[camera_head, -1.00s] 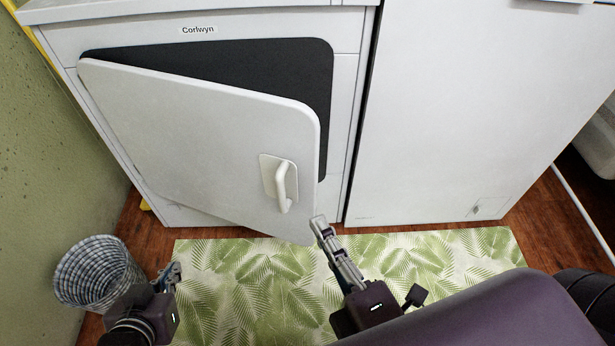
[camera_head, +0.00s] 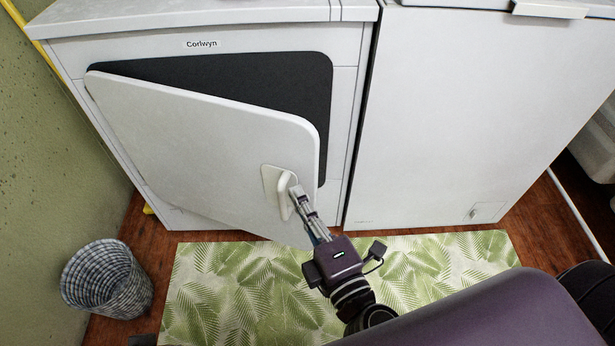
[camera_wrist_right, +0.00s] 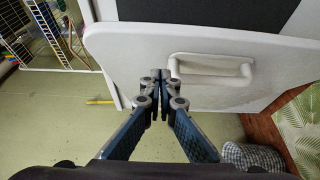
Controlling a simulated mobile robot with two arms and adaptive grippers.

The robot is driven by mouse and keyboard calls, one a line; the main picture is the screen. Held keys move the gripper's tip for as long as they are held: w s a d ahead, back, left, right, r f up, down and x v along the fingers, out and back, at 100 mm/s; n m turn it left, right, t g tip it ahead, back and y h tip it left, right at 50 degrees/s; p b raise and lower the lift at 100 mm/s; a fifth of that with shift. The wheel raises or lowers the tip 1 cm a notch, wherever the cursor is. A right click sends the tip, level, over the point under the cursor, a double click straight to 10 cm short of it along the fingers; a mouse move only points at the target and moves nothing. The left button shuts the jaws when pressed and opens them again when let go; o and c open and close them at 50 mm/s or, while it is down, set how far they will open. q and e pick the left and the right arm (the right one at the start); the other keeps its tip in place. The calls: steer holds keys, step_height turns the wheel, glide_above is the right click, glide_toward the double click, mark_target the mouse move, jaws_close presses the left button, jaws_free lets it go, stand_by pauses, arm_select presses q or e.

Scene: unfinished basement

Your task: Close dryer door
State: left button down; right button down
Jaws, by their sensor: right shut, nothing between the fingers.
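The white dryer door (camera_head: 205,140) hangs partly open, hinged on the left, with its free right edge out from the dryer body (camera_head: 345,110). Its white handle (camera_head: 282,190) is near that free edge. My right gripper (camera_head: 295,190) is shut and empty, its fingertips at the handle in the head view. In the right wrist view the shut fingertips (camera_wrist_right: 160,76) are at the end of the handle (camera_wrist_right: 212,70), in front of the door (camera_wrist_right: 215,90); whether they touch is unclear. My left gripper's fingers are not in view.
A white appliance (camera_head: 470,110) stands right of the dryer. A leaf-patterned mat (camera_head: 235,290) lies on the wooden floor in front. A woven basket (camera_head: 107,280) stands at the left, by the green wall (camera_head: 50,160).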

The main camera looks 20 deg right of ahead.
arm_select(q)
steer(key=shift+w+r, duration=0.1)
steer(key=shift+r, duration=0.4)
arm_select(e)
steer(key=shift+w+d, duration=1.25)
steer(key=shift+w, duration=0.25)
